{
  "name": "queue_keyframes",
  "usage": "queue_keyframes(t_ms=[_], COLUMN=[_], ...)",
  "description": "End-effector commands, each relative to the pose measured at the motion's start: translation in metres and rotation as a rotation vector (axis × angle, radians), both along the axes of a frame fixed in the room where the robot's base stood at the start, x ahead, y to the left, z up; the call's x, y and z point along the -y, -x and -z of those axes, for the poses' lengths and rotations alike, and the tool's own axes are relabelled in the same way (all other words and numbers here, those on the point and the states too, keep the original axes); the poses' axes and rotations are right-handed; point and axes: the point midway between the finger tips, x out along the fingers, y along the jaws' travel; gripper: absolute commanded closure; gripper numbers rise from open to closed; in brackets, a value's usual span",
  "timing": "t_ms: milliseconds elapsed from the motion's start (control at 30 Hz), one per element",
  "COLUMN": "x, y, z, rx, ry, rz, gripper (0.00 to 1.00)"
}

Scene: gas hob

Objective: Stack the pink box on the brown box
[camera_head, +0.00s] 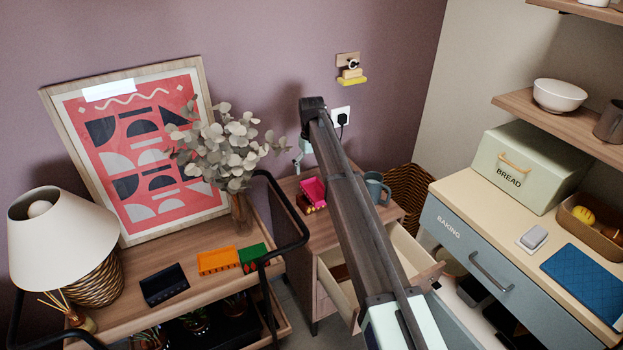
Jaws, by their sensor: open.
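The pink box (313,190) is on top of the small wooden cabinet, close to my arm. The brown box (302,204) shows as a dark reddish-brown shape directly below and left of it. The pink box overlaps the brown box in this view; I cannot tell whether it rests on it or stands beside it. My gripper (298,162) shows small beyond my arm, above and left of the pink box. It is open and appears apart from both boxes. My arm hides part of it.
A blue mug (376,188) stands right of the boxes. The cabinet's drawer (410,255) is pulled open. A cart (195,275) at left holds a lamp, a vase and black, orange and green boxes. A wicker basket (408,190) stands behind the cabinet.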

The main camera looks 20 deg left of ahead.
Motion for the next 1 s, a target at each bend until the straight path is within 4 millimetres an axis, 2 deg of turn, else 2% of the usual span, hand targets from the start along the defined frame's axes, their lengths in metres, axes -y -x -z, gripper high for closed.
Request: queue_keyframes(t_ms=[100,200,400,900,1000], x=[-0.001,0.000,0.000,0.000,0.011], y=[-0.001,-0.001,0.000,0.000,0.003], z=[-0.024,-0.039,-0.058,-0.062,-0.055], rx=[0.002,0.001,-0.001,-0.001,-0.006], ry=[-0.001,-0.001,0.001,0.001,0.009], rz=[0.000,0.000,0.000,0.000,0.011], gripper=[0.01,0.01,0.01,0.01,0.01])
